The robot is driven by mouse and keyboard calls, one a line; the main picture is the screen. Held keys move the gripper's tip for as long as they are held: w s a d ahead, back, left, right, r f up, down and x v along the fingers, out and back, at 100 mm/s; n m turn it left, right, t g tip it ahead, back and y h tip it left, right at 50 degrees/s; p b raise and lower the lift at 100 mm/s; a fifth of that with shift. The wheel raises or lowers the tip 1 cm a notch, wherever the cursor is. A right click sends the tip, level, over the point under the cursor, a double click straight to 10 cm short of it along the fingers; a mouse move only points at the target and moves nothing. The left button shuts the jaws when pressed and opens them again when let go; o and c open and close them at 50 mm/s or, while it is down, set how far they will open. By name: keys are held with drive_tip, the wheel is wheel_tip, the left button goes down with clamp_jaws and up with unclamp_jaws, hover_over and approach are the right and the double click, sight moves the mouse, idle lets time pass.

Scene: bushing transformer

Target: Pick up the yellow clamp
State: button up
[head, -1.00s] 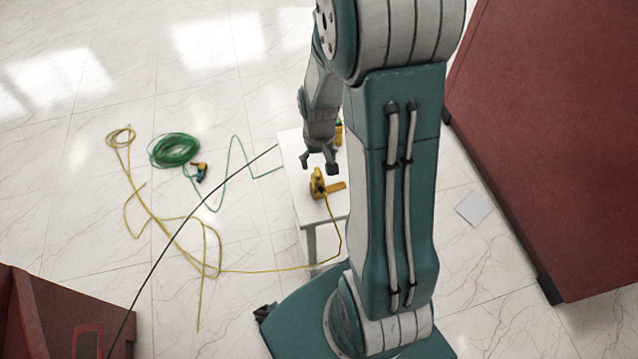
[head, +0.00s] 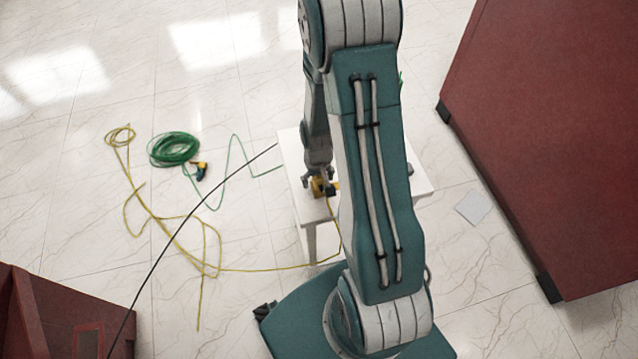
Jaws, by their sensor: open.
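The yellow clamp (head: 319,187) stands on the white table (head: 292,160), with the yellow cable running from it off the table. My gripper (head: 319,183) is right at the clamp, with its fingers low around or just above it. The gripper is open. My own arm hides part of the clamp and much of the table, so I cannot tell whether the fingers touch it.
A black cable (head: 195,208) crosses the view. Red cabinets stand at right (head: 560,150) and lower left (head: 60,320).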

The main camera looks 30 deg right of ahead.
clamp_jaws()
drive_tip(key=shift+r, duration=0.7)
drive_tip(key=s+d+r, duration=0.2)
drive_tip(key=s+r, duration=0.4)
drive_tip(key=r, duration=0.3)
drive_tip(key=s+d+r, duration=0.3)
drive_tip(key=s+r, duration=0.4)
drive_tip(key=r, duration=0.2)
drive_tip(key=shift+d, duration=0.25)
